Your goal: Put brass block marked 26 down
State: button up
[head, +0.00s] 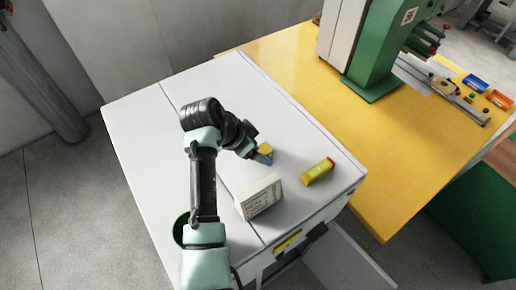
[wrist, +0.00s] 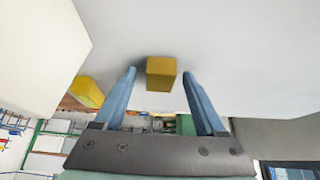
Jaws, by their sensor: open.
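The brass block (head: 265,149) is a small yellow-gold block on the white cabinet top (head: 290,120). In the wrist view the block (wrist: 161,74) lies between my two blue fingertips, with a gap on either side. It appears to rest on the white surface. No number is readable on it. My gripper (head: 262,158) is open around the block, and the wrist view shows the spread fingers of my gripper (wrist: 160,78) clear of it. In the head view the fingers partly hide the block.
A white printed box (head: 259,197) and a yellow box with a red end (head: 318,171) stand nearby on the cabinet top. A yellow table (head: 390,135) with a green machine (head: 372,60) adjoins at the right. The cabinet top's far left is clear.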

jog(key=shift+r, duration=0.25)
jog(key=b+v, duration=0.3)
jog(key=v, duration=0.9)
jog(key=w+d+r+n+t+y, duration=0.1)
jog(key=w+d+r+n+t, duration=0.2)
jog(key=w+r+t, duration=0.6)
jog(key=s+d+r+n+t+y, duration=0.1)
jog(key=s+r+t, duration=0.15)
jog(key=r, duration=0.65)
jog(key=s+d+r+n+t, duration=0.1)
jog(key=d+r+n+t, duration=0.15)
jog(key=r, duration=0.65)
jog(key=s+r+n+t+y, duration=0.2)
jog(key=s+r+n+t, duration=0.2)
jog(key=s+r+t, duration=0.5)
jog(key=s+r, duration=0.7)
jog(key=r, duration=0.3)
jog(key=shift+s+t, duration=0.25)
jog(key=shift+t, duration=0.15)
